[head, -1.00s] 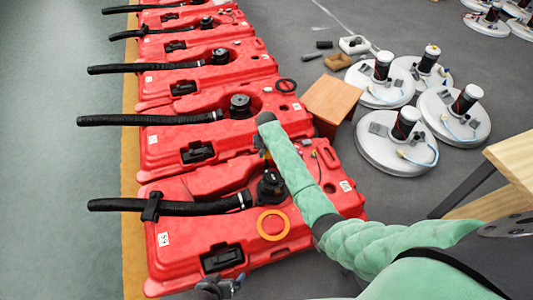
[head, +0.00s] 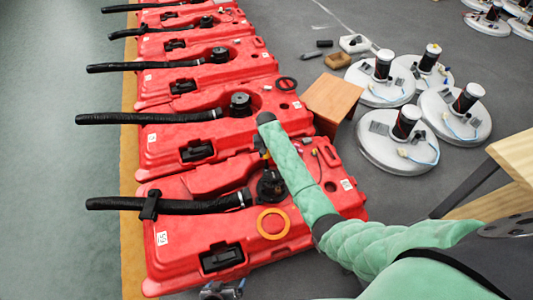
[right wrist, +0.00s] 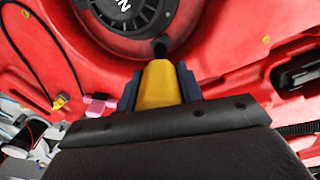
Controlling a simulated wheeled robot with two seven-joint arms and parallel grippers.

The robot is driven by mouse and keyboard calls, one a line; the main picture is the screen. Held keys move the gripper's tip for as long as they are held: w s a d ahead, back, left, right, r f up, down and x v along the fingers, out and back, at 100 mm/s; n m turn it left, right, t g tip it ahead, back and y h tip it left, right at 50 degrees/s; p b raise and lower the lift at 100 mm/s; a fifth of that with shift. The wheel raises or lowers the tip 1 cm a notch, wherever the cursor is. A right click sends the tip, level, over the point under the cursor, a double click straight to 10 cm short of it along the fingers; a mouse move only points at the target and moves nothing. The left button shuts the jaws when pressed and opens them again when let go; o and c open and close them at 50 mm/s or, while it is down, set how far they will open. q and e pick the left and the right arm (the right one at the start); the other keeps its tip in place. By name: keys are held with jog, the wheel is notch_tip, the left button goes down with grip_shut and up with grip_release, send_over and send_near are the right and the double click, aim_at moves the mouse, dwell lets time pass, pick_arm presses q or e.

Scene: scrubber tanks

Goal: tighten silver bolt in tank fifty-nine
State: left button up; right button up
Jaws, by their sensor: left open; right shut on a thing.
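The nearest red tank (head: 190,270) has a white label on its left end, too small to read surely. A black round motor (head: 272,186) sits on it, partly behind my right arm. In the right wrist view, my right gripper (right wrist: 159,88) is shut on a yellow tool (right wrist: 160,84). Its dark tip (right wrist: 160,47) is at the lower edge of the motor (right wrist: 128,14). I cannot make out the silver bolt. In the head view the right gripper is mostly hidden by its arm. My left gripper (head: 222,291) is open and empty at the tank's near edge, partly cut off.
An orange ring (head: 273,223) lies on the nearest tank. A black hose (head: 170,204) crosses its left side. More red tanks stand in a row behind. A wooden box (head: 331,104) and round white units (head: 397,153) stand to the right. Grey-green floor at left is clear.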

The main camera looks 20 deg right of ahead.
jog(key=shift+r, duration=0.15)
jog(key=shift+p, duration=1.2)
jog(key=o, duration=0.4)
jog(key=c, duration=0.6)
jog(key=shift+o, duration=0.2)
jog(key=shift+s+f+p, duration=0.1)
jog(key=shift+f+p, duration=0.2)
jog(key=shift+f, duration=0.5)
